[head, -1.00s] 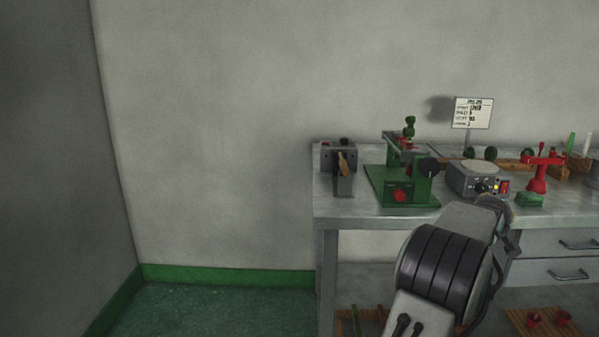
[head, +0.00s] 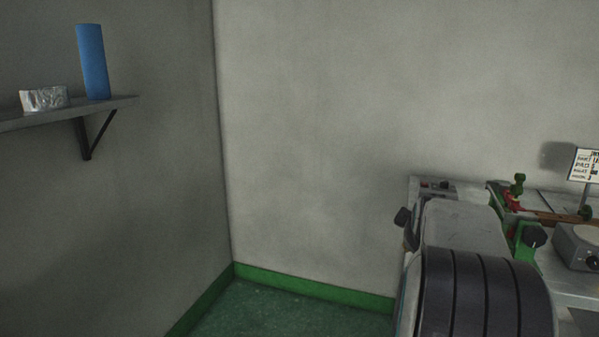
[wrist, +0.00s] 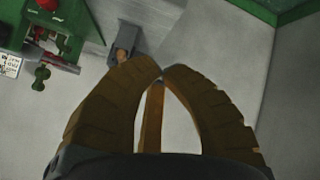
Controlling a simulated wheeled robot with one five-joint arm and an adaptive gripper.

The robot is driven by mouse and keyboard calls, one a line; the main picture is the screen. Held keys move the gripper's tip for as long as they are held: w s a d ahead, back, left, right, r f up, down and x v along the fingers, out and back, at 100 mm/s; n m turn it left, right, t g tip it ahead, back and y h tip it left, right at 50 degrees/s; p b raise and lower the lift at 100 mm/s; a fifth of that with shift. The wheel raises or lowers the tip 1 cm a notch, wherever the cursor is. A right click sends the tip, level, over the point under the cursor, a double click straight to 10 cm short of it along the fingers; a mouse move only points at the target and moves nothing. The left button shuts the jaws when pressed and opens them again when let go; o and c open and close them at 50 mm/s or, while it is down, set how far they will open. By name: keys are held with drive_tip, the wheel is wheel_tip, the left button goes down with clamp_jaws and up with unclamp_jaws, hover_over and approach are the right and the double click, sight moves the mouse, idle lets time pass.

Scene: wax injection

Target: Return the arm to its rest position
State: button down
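My gripper (wrist: 161,72) shows in the wrist view with its brown ridged fingers bent inward and the tips together at the middle. No object is visible between the tips. An orange-brown strip runs up between the two wide fingers; I cannot tell whether it is a third finger. The gripper appears over the left end of the bench, next to a grey device with a wooden handle (wrist: 125,45). In the head view my arm, raised and bent, fills the lower right and hides part of the bench. My gripper cannot be made out there.
The metal bench (head: 567,286) stands at right, with a green press (head: 525,236), a grey control box (head: 577,246) and a sign (head: 586,165). A wall shelf (head: 117,101) at left holds a blue cylinder (head: 92,62) and a silvery block (head: 44,98). The floor (head: 275,308) left of the bench is clear.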

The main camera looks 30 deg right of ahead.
drive_tip(key=a+r+n+y+p, duration=0.1)
drive_tip(key=a+r+y+p, duration=0.2)
drive_tip(key=a, duration=0.9)
drive_tip(key=a+r+n+y+p, duration=0.15)
drive_tip(key=a+p, duration=0.35)
drive_tip(key=a, duration=0.6)
drive_tip(key=s+a+r+g+y+p, duration=0.1)
drive_tip(key=s+a+g+y+p, duration=0.1)
drive_tip(key=s+a+p, duration=0.5)
drive_tip(key=s+a+y, duration=0.1)
drive_tip(key=s+a, duration=0.5)
drive_tip(key=a, duration=0.1)
drive_tip(key=shift+a+r+g, duration=0.2)
drive_tip(key=shift+g, duration=0.2)
